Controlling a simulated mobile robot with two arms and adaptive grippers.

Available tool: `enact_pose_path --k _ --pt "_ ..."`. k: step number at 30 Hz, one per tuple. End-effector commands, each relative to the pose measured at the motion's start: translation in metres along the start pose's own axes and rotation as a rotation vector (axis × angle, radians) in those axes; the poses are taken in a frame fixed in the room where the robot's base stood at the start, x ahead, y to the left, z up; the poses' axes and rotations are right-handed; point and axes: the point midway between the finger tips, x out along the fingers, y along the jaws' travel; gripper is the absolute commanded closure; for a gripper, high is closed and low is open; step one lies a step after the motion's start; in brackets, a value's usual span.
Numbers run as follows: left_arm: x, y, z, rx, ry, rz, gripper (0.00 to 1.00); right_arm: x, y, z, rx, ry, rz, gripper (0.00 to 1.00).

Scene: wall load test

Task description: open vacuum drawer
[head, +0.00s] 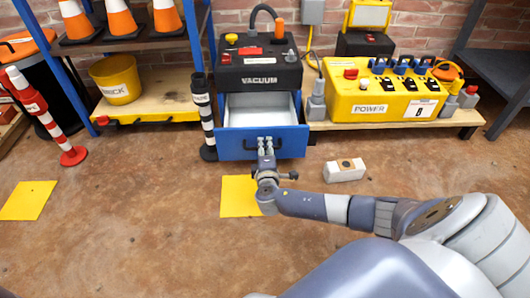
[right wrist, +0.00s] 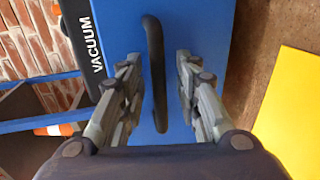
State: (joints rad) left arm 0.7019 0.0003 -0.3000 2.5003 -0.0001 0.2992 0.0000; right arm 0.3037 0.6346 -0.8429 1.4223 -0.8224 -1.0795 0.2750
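The vacuum unit (head: 259,74) is a black box labelled VACUUM on a blue cabinet at the back centre. Its blue drawer (head: 235,145) is pulled out, with the pale, empty-looking inside showing from above. The black drawer handle (right wrist: 155,70) runs upright in the right wrist view and is mostly hidden by my gripper in the head view. My right gripper (head: 266,143) is at the drawer front. Its two fingers (right wrist: 157,62) are apart, one on each side of the handle, with visible gaps between. My left gripper is not in view.
A yellow power box (head: 378,95) stands on a low shelf to the right. A striped post (head: 205,120) stands close left of the drawer. A white block (head: 344,171) and a yellow floor mark (head: 237,197) lie in front. The floor at left is largely clear.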

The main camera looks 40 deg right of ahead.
Motion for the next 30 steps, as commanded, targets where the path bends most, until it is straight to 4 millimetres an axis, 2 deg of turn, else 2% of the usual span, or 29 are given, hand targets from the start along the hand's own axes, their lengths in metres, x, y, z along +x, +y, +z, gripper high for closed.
enact_pose_path --k 10,14,15,22,30 --pt "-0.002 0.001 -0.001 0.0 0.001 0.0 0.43 0.004 0.001 0.0 0.0 0.0 0.0 0.69" --pt "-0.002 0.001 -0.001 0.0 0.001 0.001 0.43 0.004 0.001 0.0 0.0 0.0 0.0 0.99" --pt "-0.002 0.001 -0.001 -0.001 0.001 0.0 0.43 0.004 0.001 0.0 0.0 0.0 0.0 1.0" --pt "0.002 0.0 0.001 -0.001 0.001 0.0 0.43 -0.002 0.0 0.0 0.0 0.001 -0.003 1.0" --pt "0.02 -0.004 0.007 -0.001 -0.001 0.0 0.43 -0.04 -0.008 0.0 0.0 0.002 -0.005 1.0"
